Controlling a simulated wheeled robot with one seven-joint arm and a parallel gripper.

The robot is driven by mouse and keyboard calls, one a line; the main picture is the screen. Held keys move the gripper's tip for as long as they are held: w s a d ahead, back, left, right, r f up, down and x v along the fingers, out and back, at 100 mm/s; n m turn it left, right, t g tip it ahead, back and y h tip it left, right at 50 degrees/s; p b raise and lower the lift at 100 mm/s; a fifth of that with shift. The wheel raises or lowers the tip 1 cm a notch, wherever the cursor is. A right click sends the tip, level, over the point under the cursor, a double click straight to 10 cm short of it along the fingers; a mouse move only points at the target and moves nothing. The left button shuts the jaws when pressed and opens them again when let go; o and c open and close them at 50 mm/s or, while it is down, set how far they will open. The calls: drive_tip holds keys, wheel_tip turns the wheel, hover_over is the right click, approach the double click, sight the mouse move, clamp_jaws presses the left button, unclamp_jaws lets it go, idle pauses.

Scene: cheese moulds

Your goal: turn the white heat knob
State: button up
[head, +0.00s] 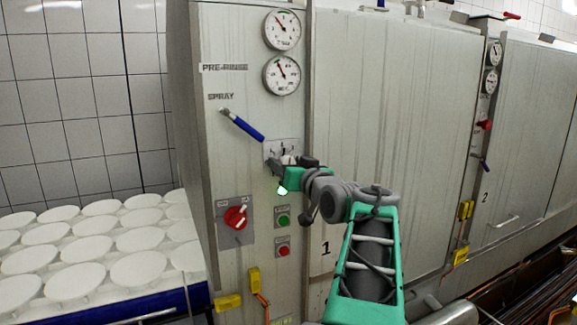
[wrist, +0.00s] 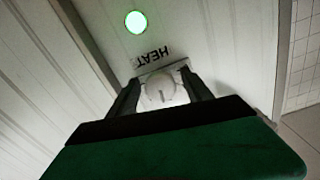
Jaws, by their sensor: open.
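The white heat knob (wrist: 159,92) sits on a small plate below the word HEAT in the wrist view, where the picture appears turned. My gripper (wrist: 158,88) is open, with one finger on each side of the knob. I cannot tell whether the fingers touch it. In the head view my gripper (head: 284,161) is at the knob's plate (head: 270,148) on the machine's front panel, and it hides most of the knob.
On the same panel are a blue-handled spray lever (head: 247,129), a red rotary switch (head: 236,217), a green button (head: 283,216), a red button (head: 282,249) and two gauges (head: 282,75). White moulds (head: 138,270) stand at the left. A large door (head: 390,110) lies to the right.

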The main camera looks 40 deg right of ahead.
drive_tip(key=b+v, duration=0.2)
drive_tip(key=v, duration=0.5)
drive_tip(key=shift+s+b, duration=0.3)
drive_tip(key=shift+s, duration=0.05)
drive_tip(key=shift+a, duration=0.15)
drive_tip(key=w+a+f+n+g+y, duration=0.1)
drive_tip(key=w+a+f+g+y, duration=0.15)
drive_tip(key=a+f, duration=0.65)
drive_tip(key=w+a+f+n+g+y, duration=0.1)
drive_tip(key=w+a+f+g+y, duration=0.15)
drive_tip(key=a+f, duration=0.55)
drive_tip(key=s+a+f+n+g, duration=0.1)
drive_tip(key=s+a+f+g, duration=0.3)
drive_tip(key=s+a+f, duration=0.3)
drive_tip(key=s+a+f+n+g, duration=0.2)
drive_tip(key=s+a+f+g, duration=0.3)
drive_tip(key=s+a+f, duration=0.3)
wheel_tip(320, 180, down, 5)
drive_tip(key=shift+s+a+r, duration=0.25)
drive_tip(key=shift+s+a, duration=0.1)
drive_tip(key=shift+a, duration=0.5)
